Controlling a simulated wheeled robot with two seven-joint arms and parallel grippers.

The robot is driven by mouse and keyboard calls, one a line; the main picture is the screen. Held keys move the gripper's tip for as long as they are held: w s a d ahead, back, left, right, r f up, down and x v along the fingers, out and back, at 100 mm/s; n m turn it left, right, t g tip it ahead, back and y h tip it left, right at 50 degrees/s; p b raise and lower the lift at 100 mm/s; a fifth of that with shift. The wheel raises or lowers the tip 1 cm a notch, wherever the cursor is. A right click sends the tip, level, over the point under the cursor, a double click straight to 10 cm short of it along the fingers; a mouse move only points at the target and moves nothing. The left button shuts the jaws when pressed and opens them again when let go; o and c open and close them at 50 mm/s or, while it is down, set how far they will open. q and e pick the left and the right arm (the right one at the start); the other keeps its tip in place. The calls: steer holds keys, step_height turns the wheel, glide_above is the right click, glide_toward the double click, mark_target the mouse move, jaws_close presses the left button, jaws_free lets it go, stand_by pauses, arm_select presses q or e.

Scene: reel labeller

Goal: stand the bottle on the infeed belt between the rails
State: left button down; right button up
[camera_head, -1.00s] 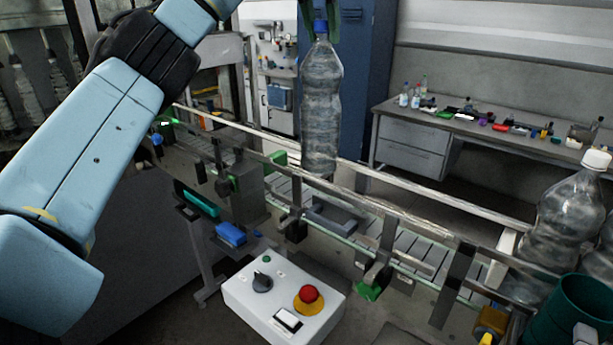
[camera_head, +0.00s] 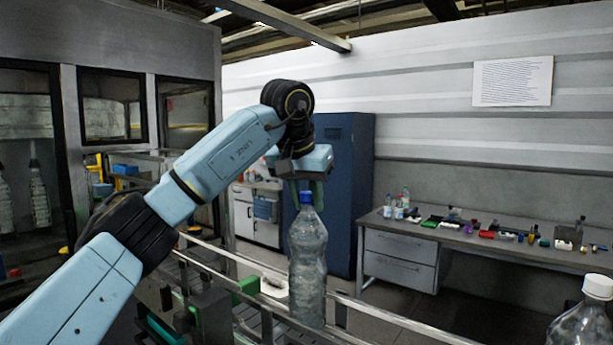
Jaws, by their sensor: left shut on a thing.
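A clear plastic bottle (camera_head: 308,262) with a blue cap hangs upright from my left gripper (camera_head: 306,192), whose fingers are shut around the cap and neck. The bottle is over the infeed belt (camera_head: 272,328), with its lower end close to the rails (camera_head: 385,318). I cannot tell whether its base touches the belt. My right gripper is not in view.
Another clear bottle with a white cap (camera_head: 597,287) stands at the lower right. A grey workbench (camera_head: 400,243) with small items is behind at the right. A blue cabinet (camera_head: 345,190) stands behind the held bottle. A green block (camera_head: 247,285) sits by the rail.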

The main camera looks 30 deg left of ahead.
mark_target(307, 243)
arm_select(q)
steer(key=shift+f, duration=4.55)
steer(key=c, duration=1.1)
jaws_free()
steer(key=shift+s+f, duration=0.1)
steer(key=shift+f, duration=0.05)
steer(key=v, duration=1.2)
steer(key=shift+d+b, duration=0.1)
steer(key=shift+b, duration=0.2)
